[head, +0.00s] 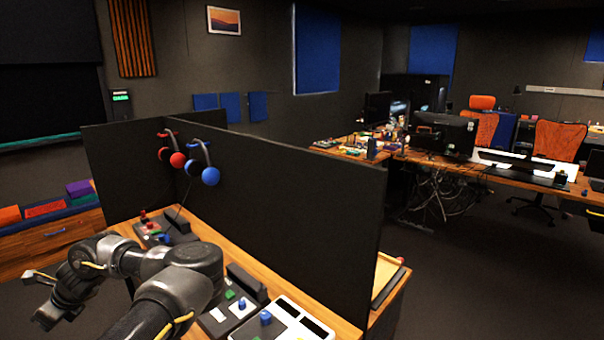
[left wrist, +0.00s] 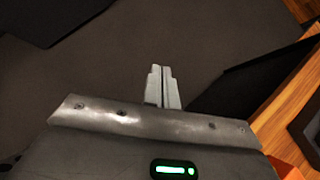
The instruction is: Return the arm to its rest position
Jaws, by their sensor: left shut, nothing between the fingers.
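My left arm comes in from the bottom left in the head view and bends out to the left. My left gripper (head: 42,284) is at the far left, off the left side of the desk. In the left wrist view my left gripper (left wrist: 164,72) has its two fingers together with nothing between them, over the dark floor. My right gripper is in neither view.
The wooden desk (head: 212,234) has dark partitions (head: 290,195) around it and several panels with knobs, including a blue knob (head: 266,318). A wooden cabinet (head: 30,262) stands at left.

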